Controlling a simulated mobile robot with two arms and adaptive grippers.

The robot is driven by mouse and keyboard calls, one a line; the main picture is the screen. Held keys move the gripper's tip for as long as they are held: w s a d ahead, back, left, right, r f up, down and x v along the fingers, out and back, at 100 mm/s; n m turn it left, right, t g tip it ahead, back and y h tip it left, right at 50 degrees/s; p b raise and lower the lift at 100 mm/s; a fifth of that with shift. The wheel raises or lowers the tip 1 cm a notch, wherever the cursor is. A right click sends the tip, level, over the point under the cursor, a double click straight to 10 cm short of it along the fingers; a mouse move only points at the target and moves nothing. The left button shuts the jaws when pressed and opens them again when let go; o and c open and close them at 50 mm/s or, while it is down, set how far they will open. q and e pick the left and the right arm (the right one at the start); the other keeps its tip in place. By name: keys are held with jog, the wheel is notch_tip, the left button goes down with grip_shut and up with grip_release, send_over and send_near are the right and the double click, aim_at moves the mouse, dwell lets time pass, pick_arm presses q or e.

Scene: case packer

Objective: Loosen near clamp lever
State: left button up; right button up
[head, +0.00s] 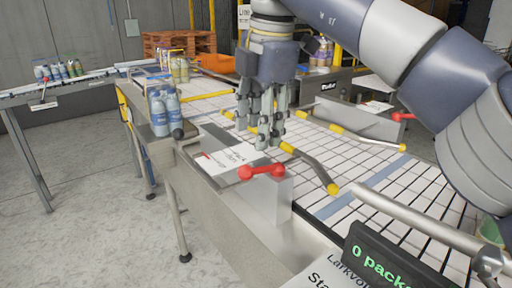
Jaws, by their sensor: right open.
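A red clamp lever (261,171) with rounded ends sits on the near side rail of the conveyor, beside a white printed card (232,160). A second red lever (403,116) is on the far side of the conveyor. My right gripper (261,132) hangs down from above, just behind and above the near lever. Its fingers are open and nothing shows between them. It appears apart from the lever. My left gripper is not in view.
The gridded conveyor (347,157) carries yellow-tipped guide rods (310,165). Blue bottles (164,112) stand at the left edge. A black display (376,262) is at front right.

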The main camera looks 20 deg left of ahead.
jog(key=shift+s+d+r, duration=0.1)
jog(key=shift+d+r, duration=0.05)
jog(key=shift+r, duration=1)
